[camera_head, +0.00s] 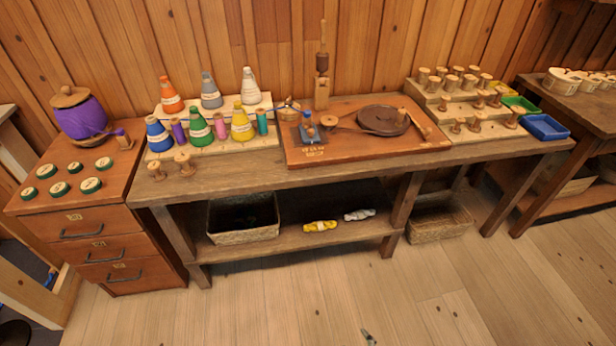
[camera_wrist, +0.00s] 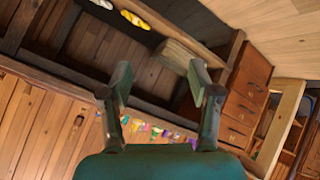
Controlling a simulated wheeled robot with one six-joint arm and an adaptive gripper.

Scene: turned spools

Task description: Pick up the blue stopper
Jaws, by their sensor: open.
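I cannot make out for certain which thing is the blue stopper. A small blue piece (camera_head: 307,132) with a wooden knob stands at the left of the brown board on the bench in the head view. A blue cone of thread (camera_head: 158,136) stands at the left end of the cone rack. My gripper shows in the wrist view (camera_wrist: 160,88) with its two fingers wide apart and nothing between them.
The brown board (camera_head: 350,150) also carries a dark round disc (camera_head: 383,120). Wooden spools (camera_head: 458,82) stand on a stepped rack at right, beside a blue tray (camera_head: 545,127). A drawer cabinet (camera_head: 97,222) stands at left. The floor in front is clear.

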